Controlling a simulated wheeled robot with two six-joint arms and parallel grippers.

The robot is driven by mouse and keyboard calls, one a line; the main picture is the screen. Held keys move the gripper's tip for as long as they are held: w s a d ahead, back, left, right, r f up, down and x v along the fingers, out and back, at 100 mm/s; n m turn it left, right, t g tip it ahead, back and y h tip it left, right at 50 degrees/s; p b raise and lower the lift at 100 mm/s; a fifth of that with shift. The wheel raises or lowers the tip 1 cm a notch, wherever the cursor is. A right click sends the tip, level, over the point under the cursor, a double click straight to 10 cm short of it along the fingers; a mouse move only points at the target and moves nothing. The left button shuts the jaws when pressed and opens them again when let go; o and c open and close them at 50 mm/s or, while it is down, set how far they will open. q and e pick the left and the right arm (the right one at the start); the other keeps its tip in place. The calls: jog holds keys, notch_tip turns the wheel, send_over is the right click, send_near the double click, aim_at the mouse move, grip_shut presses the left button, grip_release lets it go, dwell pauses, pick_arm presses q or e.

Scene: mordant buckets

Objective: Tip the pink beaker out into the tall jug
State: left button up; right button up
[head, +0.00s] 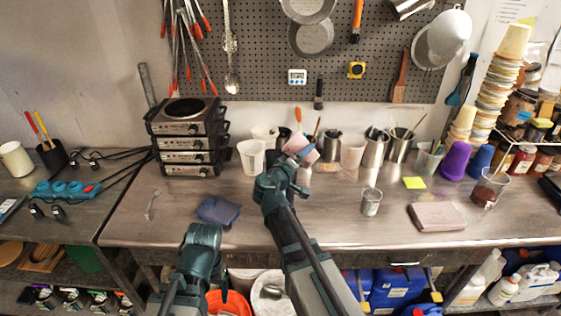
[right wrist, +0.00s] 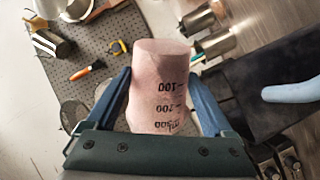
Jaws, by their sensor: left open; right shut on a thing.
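The pink beaker (head: 301,148) is in my right gripper (head: 292,167), raised over the back of the bench and tilted. In the right wrist view the beaker (right wrist: 158,90) sits between the two blue fingers of my right gripper (right wrist: 160,95), its markings upside down. A white jug (head: 252,157) stands upright left of the beaker, apart from it. A pale vessel (head: 352,153) stands to its right; I cannot tell for sure which is the tall jug. My left gripper (head: 203,234) is open at the bench's front left, its fingers mostly hidden. The beaker's contents are not visible.
Stacked hotplates (head: 187,140) stand at the back left. A blue cloth (head: 218,210) lies at the front left. Metal cans (head: 399,147) stand at the back; a small can (head: 371,202) and a pinkish block (head: 436,216) are at the right. The bench's middle front is clear.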

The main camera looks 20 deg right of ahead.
jog(key=shift+w+a+f+n+g, duration=0.15)
jog(key=shift+f+n+g, duration=0.15)
jog(key=shift+n, duration=0.6)
dwell(1.5)
jog(key=shift+w+a+r+n+h+p, duration=0.3)
jog(key=shift+w+a+r+n+p, duration=0.15)
jog(key=shift+w+r+n+p, duration=0.2)
dwell(1.0)
jog(key=shift+w+a+f+n+g, duration=0.15)
jog(key=shift+f+n+g, duration=0.2)
jog(key=shift+n, duration=0.3)
dwell(0.5)
jog(key=shift+r, duration=0.15)
